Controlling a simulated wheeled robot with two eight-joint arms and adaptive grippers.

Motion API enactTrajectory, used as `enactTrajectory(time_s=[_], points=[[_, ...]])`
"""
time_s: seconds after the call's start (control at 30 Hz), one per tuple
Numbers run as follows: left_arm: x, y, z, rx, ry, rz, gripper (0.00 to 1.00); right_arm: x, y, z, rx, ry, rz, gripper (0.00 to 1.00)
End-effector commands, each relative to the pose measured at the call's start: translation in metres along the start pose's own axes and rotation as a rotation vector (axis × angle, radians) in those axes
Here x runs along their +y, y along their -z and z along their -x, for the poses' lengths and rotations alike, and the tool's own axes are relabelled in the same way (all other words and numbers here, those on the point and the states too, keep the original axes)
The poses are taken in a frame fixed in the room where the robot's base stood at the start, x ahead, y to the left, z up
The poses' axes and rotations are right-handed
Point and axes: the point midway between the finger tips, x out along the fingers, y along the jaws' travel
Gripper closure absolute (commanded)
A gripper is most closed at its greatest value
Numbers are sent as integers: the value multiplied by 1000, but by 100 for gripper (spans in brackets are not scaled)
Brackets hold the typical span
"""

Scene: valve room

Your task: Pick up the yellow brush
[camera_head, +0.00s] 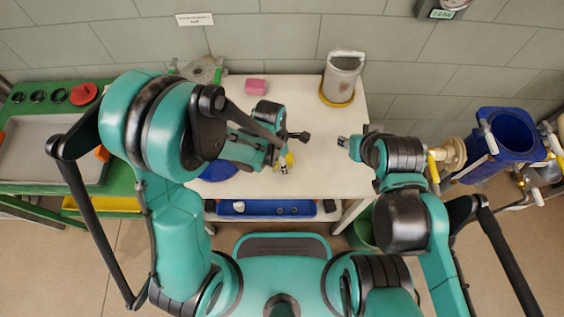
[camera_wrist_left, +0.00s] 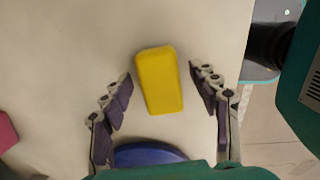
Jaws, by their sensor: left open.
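The yellow brush (camera_wrist_left: 159,80) shows in the left wrist view as a plain yellow block on the pale table top (camera_wrist_left: 60,60). My left gripper (camera_wrist_left: 161,76) is open, with one finger on each side of the brush and a gap to each. In the head view only a bit of the yellow brush (camera_head: 289,159) shows beside my left gripper (camera_head: 294,151); the gripper and arm hide the rest. My right gripper (camera_head: 343,142) is over the right part of the table, apart from the brush, and its jaws are too small to read.
A blue round object (camera_head: 218,171) lies left of the brush, partly hidden by my left arm. A pink block (camera_head: 256,87) and a grey canister (camera_head: 342,75) stand at the back. A blue tray (camera_head: 266,209) is below the front edge. The table's middle is mostly clear.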

Motion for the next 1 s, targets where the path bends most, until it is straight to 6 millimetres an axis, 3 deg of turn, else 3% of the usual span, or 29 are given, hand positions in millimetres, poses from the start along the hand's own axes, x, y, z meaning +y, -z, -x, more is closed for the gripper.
enactTrajectory(time_s=[0.17, 0.4, 0.73, 1.0], points=[[0, 0, 1, 0, 0, 0, 39, 0, 1, 1, 0, 0, 0, 60], [0, 0, 1, 0, 0, 0, 95, 0, 1, 1, 0, 0, 0, 60], [0, 0, 6, 0, 0, 0, 95, 0, 2, 3, 0, 0, 0, 60], [-1, -6, 57, 0, 0, 0, 95, 0, 17, 24, 0, 0, 0, 60]])
